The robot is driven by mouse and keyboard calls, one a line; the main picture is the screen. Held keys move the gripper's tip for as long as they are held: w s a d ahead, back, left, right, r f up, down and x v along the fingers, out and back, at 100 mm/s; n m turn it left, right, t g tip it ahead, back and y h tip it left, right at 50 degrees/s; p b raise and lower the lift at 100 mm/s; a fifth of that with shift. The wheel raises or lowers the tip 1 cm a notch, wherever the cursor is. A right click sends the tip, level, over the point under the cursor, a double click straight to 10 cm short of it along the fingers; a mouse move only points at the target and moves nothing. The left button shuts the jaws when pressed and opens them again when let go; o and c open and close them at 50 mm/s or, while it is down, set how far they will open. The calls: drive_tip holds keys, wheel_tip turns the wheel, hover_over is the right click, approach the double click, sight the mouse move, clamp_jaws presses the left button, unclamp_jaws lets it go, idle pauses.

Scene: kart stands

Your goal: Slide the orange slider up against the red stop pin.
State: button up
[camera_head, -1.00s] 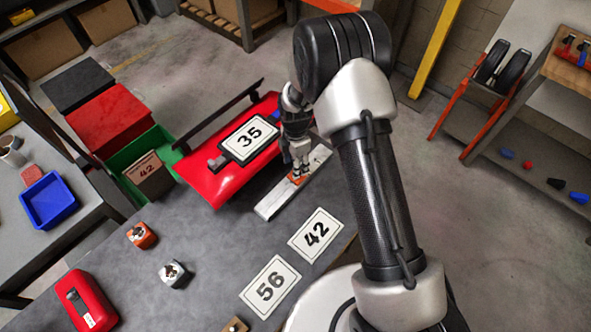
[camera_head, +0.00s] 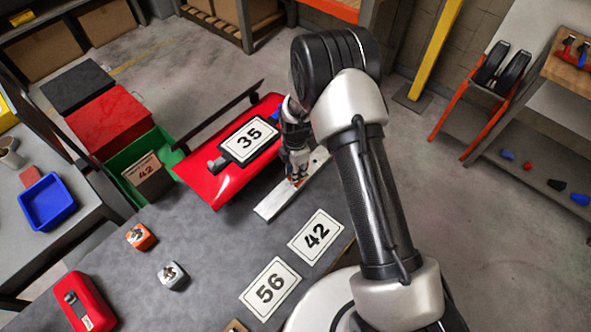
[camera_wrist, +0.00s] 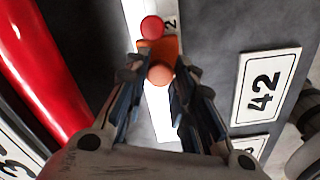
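The orange slider (camera_wrist: 171,46) with its round orange knob (camera_wrist: 160,75) sits on a pale rail (camera_wrist: 162,115) in the wrist view. The red stop pin (camera_wrist: 152,27) stands just beyond it on the same rail. Its round top overlaps the slider's far edge in this view, so I cannot tell if they touch. My gripper (camera_wrist: 160,72) has one finger on each side of the knob, close against it, and looks shut on it. In the head view my gripper (camera_head: 294,177) is low over the rail (camera_head: 274,206) and mostly hides the slider.
A red kart panel (camera_head: 215,190) with a 35 plate (camera_head: 248,139) lies left of the rail. Cards 42 (camera_head: 316,236) and 56 (camera_head: 269,288) lie to its near side. Orange (camera_head: 140,237) and white (camera_head: 172,275) small items and a red box (camera_head: 85,301) stand at left.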

clamp_jaws()
drive_tip(key=shift+w+d+b, duration=0.1)
drive_tip(key=shift+b, duration=0.2)
idle(0.3)
drive_tip(key=o, duration=0.6)
unclamp_jaws()
drive_tip(key=shift+r, duration=0.1)
wheel_tip(320, 180, up, 12)
drive_tip(key=shift+f, duration=0.1)
idle(0.4)
